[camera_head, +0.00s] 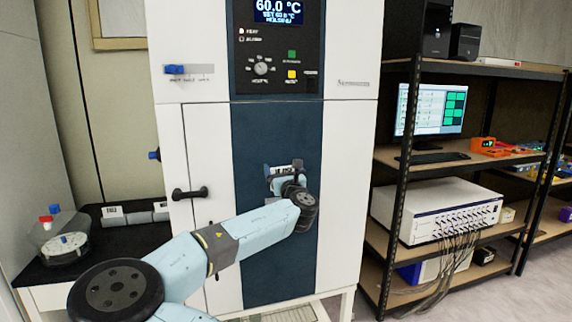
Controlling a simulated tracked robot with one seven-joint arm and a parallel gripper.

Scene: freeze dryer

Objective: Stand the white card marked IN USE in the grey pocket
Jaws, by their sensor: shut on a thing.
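A small white card (284,168) with dark marks shows against the dark blue front panel of the tall white cabinet. Its lettering is too small to read. My gripper (282,178) is at the card's lower edge and shut on it, with the fingers mostly hidden by my wrist. A small light grey piece (271,200) shows just below, at the panel, partly covered by my arm. It may be the grey pocket, but I cannot tell. I also cannot tell whether the card touches it.
The cabinet (349,140) has a black door handle (189,193) and a blue valve lever (174,69) at left. A black bench (90,240) at left holds a clear-lidded vessel (62,240) and grey blocks (137,213). A shelf rack (480,164) with instruments stands at right.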

